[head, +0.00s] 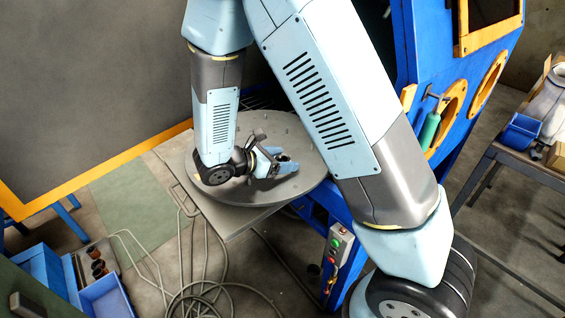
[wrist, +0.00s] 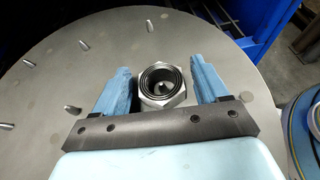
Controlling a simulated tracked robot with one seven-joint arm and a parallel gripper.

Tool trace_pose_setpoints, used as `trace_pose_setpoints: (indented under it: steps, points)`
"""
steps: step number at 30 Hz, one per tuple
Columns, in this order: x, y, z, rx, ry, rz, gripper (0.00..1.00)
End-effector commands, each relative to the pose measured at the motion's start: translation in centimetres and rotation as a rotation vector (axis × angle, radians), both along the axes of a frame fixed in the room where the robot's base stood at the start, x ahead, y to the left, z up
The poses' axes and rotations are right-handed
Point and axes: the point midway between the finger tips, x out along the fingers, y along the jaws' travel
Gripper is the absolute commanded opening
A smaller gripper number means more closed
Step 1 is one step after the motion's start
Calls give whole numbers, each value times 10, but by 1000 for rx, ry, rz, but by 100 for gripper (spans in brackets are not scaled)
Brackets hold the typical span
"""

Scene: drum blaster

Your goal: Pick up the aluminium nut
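The aluminium nut (wrist: 163,86) is a silver hexagonal ring with a threaded bore. It sits on the round grey turntable (wrist: 60,75), with one of the table's pegs showing inside its bore. My gripper (wrist: 163,78) is open, with its two light-blue fingers on either side of the nut. A gap shows between the nut and each finger in the wrist view. In the head view my gripper (head: 277,161) is low over the turntable (head: 300,186), and the nut (head: 286,168) is partly hidden by the fingers.
Several short metal pegs stand on the turntable. The blue blaster cabinet (head: 415,60) stands behind and to the right. A control box (head: 337,247) is mounted below the turntable. Blue bins (head: 105,297) are at lower left, and a cable (head: 200,298) lies coiled on the floor.

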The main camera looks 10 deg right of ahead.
Motion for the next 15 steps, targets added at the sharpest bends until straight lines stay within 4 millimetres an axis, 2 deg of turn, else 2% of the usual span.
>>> trace_pose_setpoints:
  steps: [2,15]
  points:
    - [0,0,0,0,0,0,65]
    - [0,1,0,0,0,1,23]
